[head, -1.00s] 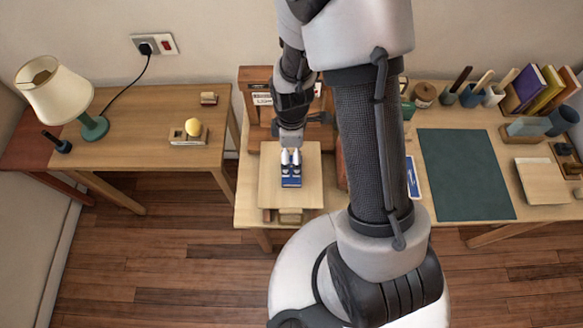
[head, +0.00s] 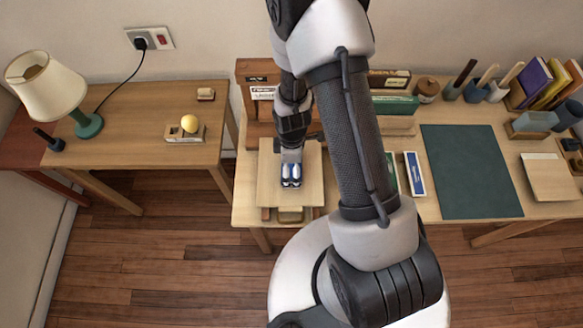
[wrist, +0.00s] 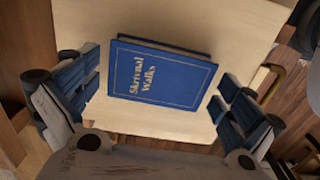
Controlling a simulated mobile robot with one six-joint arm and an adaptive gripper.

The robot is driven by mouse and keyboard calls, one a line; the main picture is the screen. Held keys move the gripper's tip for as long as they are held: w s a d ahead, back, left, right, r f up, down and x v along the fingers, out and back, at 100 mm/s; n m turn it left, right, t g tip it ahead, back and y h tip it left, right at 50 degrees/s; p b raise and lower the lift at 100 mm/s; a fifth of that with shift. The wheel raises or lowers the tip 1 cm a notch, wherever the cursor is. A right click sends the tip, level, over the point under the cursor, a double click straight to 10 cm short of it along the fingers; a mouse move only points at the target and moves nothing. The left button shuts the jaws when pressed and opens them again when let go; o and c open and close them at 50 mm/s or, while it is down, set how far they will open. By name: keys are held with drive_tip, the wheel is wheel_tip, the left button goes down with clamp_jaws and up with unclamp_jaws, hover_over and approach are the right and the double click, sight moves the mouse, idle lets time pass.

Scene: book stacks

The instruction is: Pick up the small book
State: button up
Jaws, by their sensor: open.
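The small book is blue with gold lettering reading "Skrivnal Walks" and a gold border. In the wrist view the book (wrist: 165,75) lies flat, cover up, on a pale wooden board (wrist: 120,120). My gripper (wrist: 160,98) is open, with one blue-padded finger on the left of the book and one on the right. Gaps show between the pads and the book; I see no contact. In the head view my gripper (head: 291,182) points down over the board (head: 268,190) and hides most or all of the book.
The board rests on a wooden stand at the desk's left end. Blue-and-white (head: 414,174) and green (head: 391,174) items lie to the right, partly behind my arm. A dark green mat (head: 470,170) lies further right. A separate table (head: 150,130) with a lamp (head: 50,92) stands left.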

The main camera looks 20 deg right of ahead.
drive_tip(key=shift+c, duration=0.4)
drive_tip(key=c, duration=0.9)
drive_tip(key=shift+r, duration=0.15)
